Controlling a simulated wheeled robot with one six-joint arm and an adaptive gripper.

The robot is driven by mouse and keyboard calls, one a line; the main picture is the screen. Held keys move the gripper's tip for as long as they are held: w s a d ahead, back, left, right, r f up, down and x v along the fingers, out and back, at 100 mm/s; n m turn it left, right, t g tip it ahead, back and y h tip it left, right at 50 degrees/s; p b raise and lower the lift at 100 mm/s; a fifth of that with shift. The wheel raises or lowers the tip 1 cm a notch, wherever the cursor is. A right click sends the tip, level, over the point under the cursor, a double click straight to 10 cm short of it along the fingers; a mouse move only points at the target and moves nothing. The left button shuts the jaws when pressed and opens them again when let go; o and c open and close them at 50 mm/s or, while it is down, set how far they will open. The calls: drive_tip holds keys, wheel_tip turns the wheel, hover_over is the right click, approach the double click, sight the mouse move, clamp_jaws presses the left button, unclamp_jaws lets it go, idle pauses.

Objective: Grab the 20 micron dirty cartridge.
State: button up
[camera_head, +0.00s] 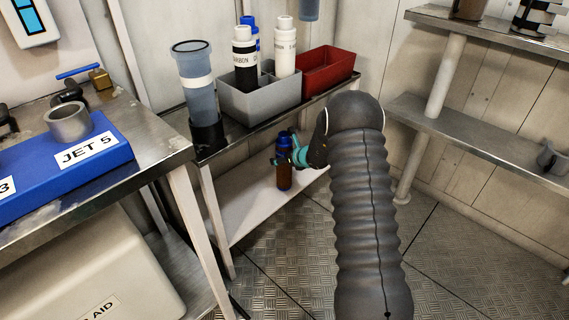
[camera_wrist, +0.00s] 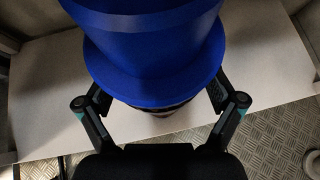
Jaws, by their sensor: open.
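A brown cartridge (camera_head: 284,178) with a blue top stands upright on the white lower shelf, below the grey bin. Its label is not readable, so I cannot tell its micron rating. Its blue top (camera_wrist: 155,55) fills the upper middle of the wrist view. My gripper (camera_head: 295,157) is at the cartridge's upper part, partly hidden behind my arm in the head view. In the wrist view my gripper (camera_wrist: 158,98) is open, with one finger on each side of the blue top. Whether the fingers touch it is unclear.
A grey bin (camera_head: 262,104) holding black, blue and white cartridges stands on the metal shelf above, beside a red bin (camera_head: 327,70) and a clear filter housing (camera_head: 196,85). A blue JET 5 block (camera_head: 60,165) lies on the left bench. The lower shelf (camera_head: 240,207) is otherwise clear.

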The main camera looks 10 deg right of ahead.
drive_tip(key=shift+w, duration=0.1)
drive_tip(key=c, duration=1.5)
drive_tip(key=shift+r, duration=0.15)
